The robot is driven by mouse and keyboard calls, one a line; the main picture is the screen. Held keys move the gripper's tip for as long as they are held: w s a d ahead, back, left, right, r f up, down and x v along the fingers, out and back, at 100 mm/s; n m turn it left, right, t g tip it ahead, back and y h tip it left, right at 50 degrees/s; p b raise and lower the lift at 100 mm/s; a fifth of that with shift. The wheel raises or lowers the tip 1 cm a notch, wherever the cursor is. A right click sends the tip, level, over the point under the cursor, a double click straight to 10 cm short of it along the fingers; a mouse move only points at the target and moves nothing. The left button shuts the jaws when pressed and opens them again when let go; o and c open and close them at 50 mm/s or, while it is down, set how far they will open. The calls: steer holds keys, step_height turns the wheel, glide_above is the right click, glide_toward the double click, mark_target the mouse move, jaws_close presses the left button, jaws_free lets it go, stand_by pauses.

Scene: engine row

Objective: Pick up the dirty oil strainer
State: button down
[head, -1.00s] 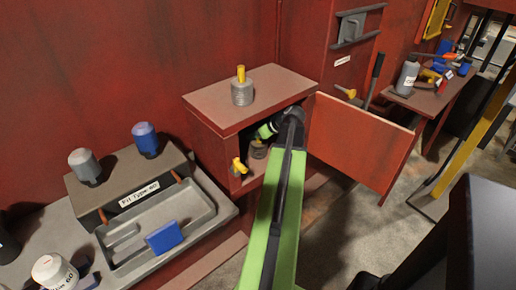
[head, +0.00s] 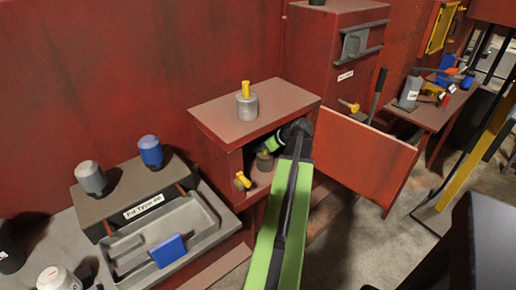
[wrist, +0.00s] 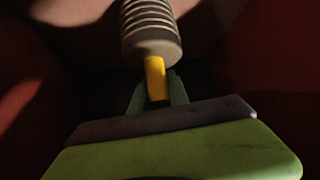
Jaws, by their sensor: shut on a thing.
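The dark oil strainer (head: 265,161) is inside the open red cabinet, beneath my gripper (head: 265,150). In the wrist view it shows as a ridged grey-brown body (wrist: 151,30) with a yellow handle. My gripper's fingers (wrist: 157,84) are shut on this yellow handle in the wrist view. Whether the strainer touches the cabinet floor I cannot tell. Another strainer (head: 246,106), grey with a yellow handle, stands upright on the cabinet top.
The cabinet (head: 217,148) surrounds my gripper, with its door (head: 362,155) open to the right. A grey tray (head: 205,222) with a blue block (head: 167,250) lies on the left bench.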

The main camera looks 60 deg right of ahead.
steer(key=s+a+r+p, duration=0.1)
steer(key=s+r+p, duration=0.4)
steer(key=s, duration=0.7)
steer(key=shift+s+a+r+p, duration=0.25)
steer(key=shift+r+p, duration=0.1)
steer(key=shift+r, duration=0.45)
